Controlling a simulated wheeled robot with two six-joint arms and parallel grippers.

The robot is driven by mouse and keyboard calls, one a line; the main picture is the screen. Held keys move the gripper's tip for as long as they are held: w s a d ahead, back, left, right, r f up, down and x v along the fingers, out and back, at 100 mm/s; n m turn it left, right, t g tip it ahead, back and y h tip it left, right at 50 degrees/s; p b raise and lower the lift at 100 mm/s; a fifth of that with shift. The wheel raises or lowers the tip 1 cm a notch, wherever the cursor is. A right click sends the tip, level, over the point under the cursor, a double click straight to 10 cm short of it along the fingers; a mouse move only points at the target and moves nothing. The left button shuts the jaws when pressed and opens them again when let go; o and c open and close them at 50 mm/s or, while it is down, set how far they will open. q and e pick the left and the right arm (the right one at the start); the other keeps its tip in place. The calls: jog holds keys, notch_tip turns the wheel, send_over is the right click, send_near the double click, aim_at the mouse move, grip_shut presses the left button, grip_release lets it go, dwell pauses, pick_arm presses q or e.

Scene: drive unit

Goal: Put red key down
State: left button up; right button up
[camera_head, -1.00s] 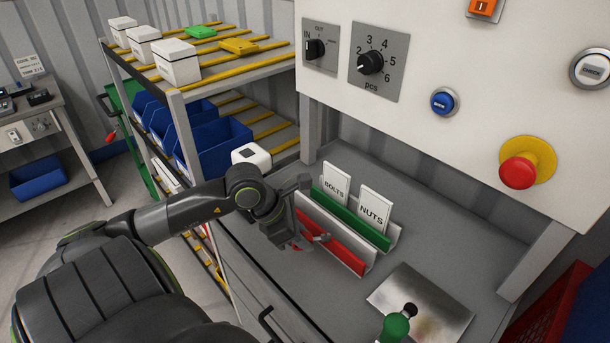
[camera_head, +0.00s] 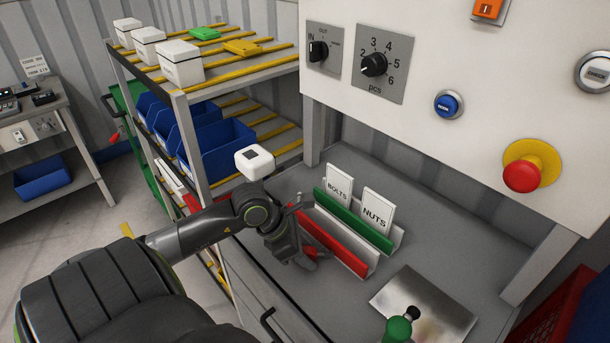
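My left gripper (camera_head: 304,236) is at the near left end of a light metal card rack (camera_head: 356,268), over the grey worktop, pointing down. A long red strip (camera_head: 336,248) lies along the front slot of the rack, and its left end is close to my gripper's fingers. I cannot make out a separate red key; the fingers and wrist hide what may be between them. Whether the fingers are open or shut is not clear. My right gripper is out of view.
A green strip (camera_head: 352,218) holds white BOLTS (camera_head: 338,190) and NUTS (camera_head: 377,211) cards behind the red one. A metal plate (camera_head: 440,302) and a green object with a black knob (camera_head: 398,328) are to the right. A white box (camera_head: 254,161) stands behind my wrist.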

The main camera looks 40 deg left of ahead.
pick_arm(q)
jog(key=shift+r, duration=0.2)
jog(key=shift+s+a+r, duration=0.25)
jog(key=shift+r, duration=0.15)
jog(key=p+v, duration=0.1)
jog(key=v, duration=0.5)
jog(key=p+v, duration=0.3)
jog(key=v, duration=0.2)
jog(key=shift+d, duration=0.1)
dwell(0.7)
